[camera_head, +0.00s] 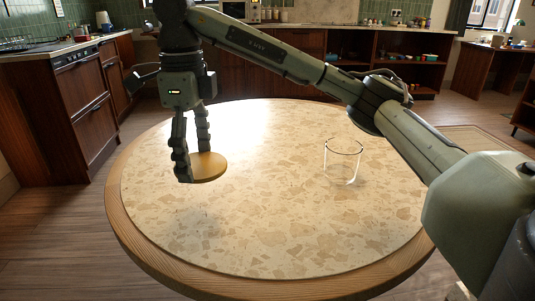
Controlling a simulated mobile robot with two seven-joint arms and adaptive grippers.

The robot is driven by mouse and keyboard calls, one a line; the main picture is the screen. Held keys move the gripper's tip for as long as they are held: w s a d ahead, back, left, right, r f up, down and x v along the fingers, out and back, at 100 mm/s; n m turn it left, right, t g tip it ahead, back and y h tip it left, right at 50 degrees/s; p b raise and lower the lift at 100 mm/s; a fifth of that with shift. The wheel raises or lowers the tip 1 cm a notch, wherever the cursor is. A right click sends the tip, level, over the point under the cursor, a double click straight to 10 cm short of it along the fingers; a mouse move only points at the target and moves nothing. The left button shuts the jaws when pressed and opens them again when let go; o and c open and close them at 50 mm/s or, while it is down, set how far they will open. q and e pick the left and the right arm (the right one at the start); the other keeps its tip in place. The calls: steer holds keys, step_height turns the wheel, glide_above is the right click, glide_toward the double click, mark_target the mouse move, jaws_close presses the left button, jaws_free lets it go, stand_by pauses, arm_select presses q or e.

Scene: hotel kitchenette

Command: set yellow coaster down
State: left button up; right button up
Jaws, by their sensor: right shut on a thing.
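The yellow coaster (211,168) is a thin round disc near the left part of the round table. My right gripper (189,165) points down and is shut on the coaster's left edge. The coaster looks roughly level and appears to be above the tabletop; the exact gap is hard to tell. My right arm reaches across the table from the right side of the picture. My left gripper is not in view.
The round table (270,252) has a speckled stone top and a wooden rim. A clear glass (342,163) stands on its right part, below my arm. The front and middle of the top are clear. Wooden cabinets (92,115) stand behind at left.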

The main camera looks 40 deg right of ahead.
glide_above(251, 194)
steer(key=f, duration=0.6)
steer(key=shift+a+f+b, duration=0.1)
steer(key=shift+a+b, duration=0.2)
steer(key=shift+a, duration=0.05)
steer(key=shift+d+f, duration=0.3)
steer(key=shift+d, duration=0.1)
step_height(251, 194, down, 4)
steer(key=shift+r, duration=0.1)
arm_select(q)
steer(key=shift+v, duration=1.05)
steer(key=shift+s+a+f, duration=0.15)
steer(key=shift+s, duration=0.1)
arm_select(e)
steer(key=shift+f, duration=0.2)
steer(key=o, duration=0.9)
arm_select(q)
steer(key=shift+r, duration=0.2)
arm_select(e)
steer(key=shift+o, duration=0.8)
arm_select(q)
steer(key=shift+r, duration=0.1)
arm_select(e)
steer(key=shift+r, duration=0.1)
